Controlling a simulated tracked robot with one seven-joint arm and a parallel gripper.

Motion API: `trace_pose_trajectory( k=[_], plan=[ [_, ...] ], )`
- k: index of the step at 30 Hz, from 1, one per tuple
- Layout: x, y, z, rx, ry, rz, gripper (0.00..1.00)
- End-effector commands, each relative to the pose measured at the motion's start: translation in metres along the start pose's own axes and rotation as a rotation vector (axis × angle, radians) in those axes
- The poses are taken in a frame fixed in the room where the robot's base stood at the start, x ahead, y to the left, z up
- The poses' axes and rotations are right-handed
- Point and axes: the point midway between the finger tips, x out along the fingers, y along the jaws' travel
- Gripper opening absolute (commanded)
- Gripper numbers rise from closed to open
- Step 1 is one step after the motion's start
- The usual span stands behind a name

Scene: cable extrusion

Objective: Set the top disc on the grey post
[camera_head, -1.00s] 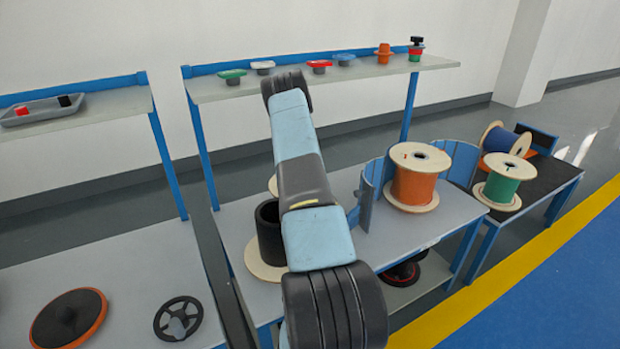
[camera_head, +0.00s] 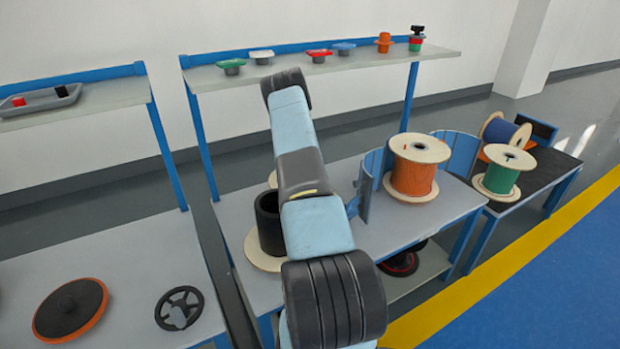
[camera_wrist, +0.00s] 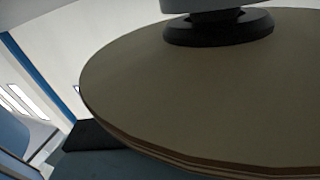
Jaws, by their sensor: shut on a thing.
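A broad tan disc (camera_wrist: 190,90) with a layered edge fills most of the wrist view. A black round hub (camera_wrist: 218,30) sits on its upper face. A pale grey part of my gripper (camera_wrist: 215,6) shows above the hub at the top edge, shut on the disc at this hub. The fingertips are not clearly visible. In the head view my arm hides the gripper and the disc, apart from a tan edge beside the arm (camera_head: 273,180). I cannot make out the grey post in either view.
A black drum on a tan flange (camera_head: 256,252) stands left of my arm. An orange spool (camera_head: 413,178) stands right, by curved blue panels (camera_head: 462,152). Green (camera_head: 500,180) and blue spools stand on the far right bench. A handwheel (camera_head: 179,308) and black-orange disc (camera_head: 70,310) lie left.

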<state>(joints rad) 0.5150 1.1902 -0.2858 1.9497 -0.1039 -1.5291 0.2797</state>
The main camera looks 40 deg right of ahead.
Motion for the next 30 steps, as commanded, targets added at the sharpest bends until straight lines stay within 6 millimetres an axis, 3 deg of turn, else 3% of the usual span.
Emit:
trace_pose_trajectory(
  k=[30],
  plan=[
    [-0.0053,-0.0001,-0.0004,0.000,0.001,-0.001,0.00]
  ],
)
